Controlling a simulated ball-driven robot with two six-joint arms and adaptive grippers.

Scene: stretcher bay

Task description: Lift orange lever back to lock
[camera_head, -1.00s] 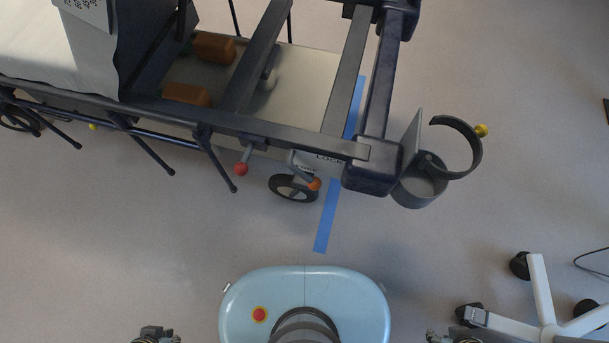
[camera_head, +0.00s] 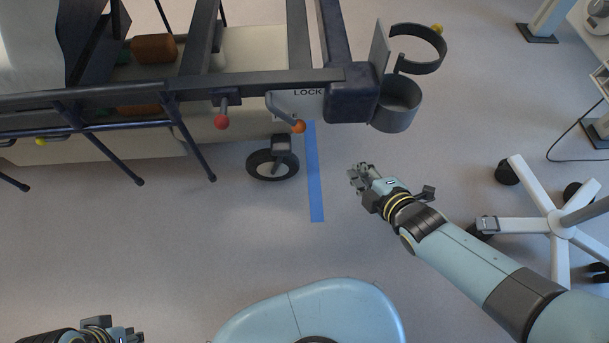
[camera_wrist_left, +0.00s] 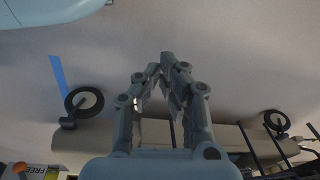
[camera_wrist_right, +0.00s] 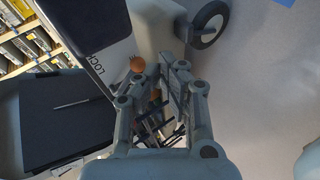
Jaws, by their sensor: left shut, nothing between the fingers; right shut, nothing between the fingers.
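The orange-knobbed lever (camera_head: 298,126) hangs on the stretcher's side frame, beside a plate marked LOCK (camera_head: 307,92). Its knob points down and right in the head view. The orange knob also shows in the right wrist view (camera_wrist_right: 137,64), just beyond the fingertips. My right gripper (camera_head: 356,178) is shut and empty, to the right of and below the lever, apart from it. It also shows in the right wrist view (camera_wrist_right: 166,62). My left gripper (camera_wrist_left: 167,62) is shut and empty above the floor; in the head view only part of it shows at bottom left.
A red-knobbed lever (camera_head: 221,122) is left of the orange one. A caster wheel (camera_head: 272,164) stands below, beside blue floor tape (camera_head: 316,190). A ring holder (camera_head: 396,105) juts from the stretcher corner. A wheeled stand base (camera_head: 560,228) is at right. Floor between is clear.

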